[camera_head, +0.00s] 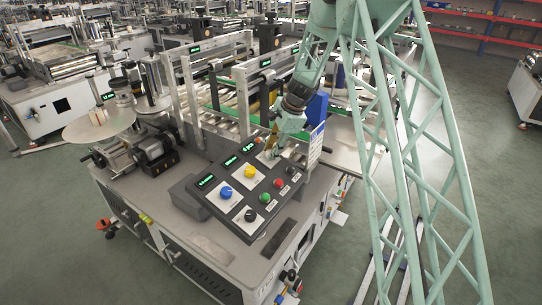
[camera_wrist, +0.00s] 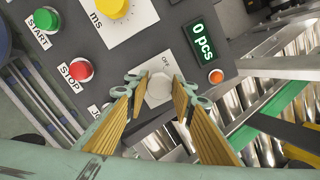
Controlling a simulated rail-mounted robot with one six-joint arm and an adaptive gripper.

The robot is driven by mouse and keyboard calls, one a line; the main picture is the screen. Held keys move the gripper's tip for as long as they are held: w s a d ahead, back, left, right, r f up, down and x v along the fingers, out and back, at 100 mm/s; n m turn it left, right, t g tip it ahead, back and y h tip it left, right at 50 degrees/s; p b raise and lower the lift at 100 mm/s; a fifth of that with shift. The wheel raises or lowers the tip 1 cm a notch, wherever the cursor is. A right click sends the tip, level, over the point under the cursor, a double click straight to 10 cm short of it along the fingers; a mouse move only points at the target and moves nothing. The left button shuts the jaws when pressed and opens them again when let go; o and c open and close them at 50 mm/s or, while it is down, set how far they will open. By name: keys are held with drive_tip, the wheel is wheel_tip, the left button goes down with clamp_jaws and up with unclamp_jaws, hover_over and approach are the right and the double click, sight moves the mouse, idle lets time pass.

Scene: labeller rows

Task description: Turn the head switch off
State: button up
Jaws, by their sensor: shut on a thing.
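The dark grey control panel (camera_head: 237,205) stands on the labeller's top. In the wrist view a pale round knob (camera_wrist: 159,89) sits on a white plate (camera_wrist: 150,62) marked OFF, at the panel's upper edge. My gripper (camera_wrist: 157,84) is shut on this knob, with one yellow-padded finger on each side of it. In the head view my gripper (camera_head: 277,147) reaches down over the panel's far corner and hides the knob. The knob's exact pointer direction is hard to tell.
Beside the gripped knob are a yellow knob (camera_wrist: 113,6), a red STOP button (camera_wrist: 81,70), a green START button (camera_wrist: 46,18), an orange lamp (camera_wrist: 216,76) and a display (camera_wrist: 203,42) reading 0 pcs. A blue knob (camera_head: 225,192) sits farther left. Rollers and metal frames stand close behind.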

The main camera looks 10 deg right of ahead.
drive_tip(key=n+b, duration=0.3)
drive_tip(key=n, duration=0.1)
drive_tip(key=shift+f, duration=0.1)
drive_tip(key=shift+s+n+b, duration=0.1)
drive_tip(key=shift+n+b, duration=0.65)
drive_tip(key=shift+n, duration=0.85)
drive_tip(key=o, duration=0.9)
drive_tip(key=shift+v, duration=6.05)
drive_tip(key=shift+a, duration=0.1)
